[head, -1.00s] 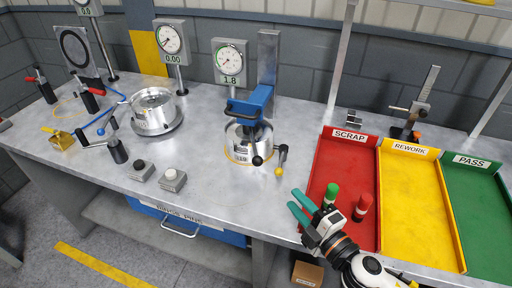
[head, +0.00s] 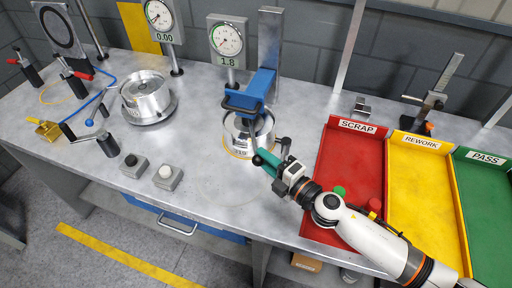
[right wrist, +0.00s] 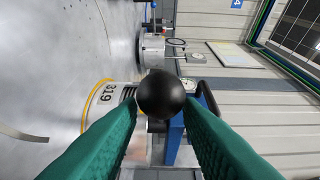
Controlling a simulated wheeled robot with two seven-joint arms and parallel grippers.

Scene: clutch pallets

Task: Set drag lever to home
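A second small lever (head: 285,146) stands right beside the gripper. My left gripper is in neither current view.
Red scrap (head: 318,222), yellow rework (head: 455,235) and green pass (head: 466,203) trays lie to the right, under and beside my right arm. Dial gauges (head: 227,38) stand behind. Two push buttons (head: 167,172) sit front left. The bench front between is clear.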

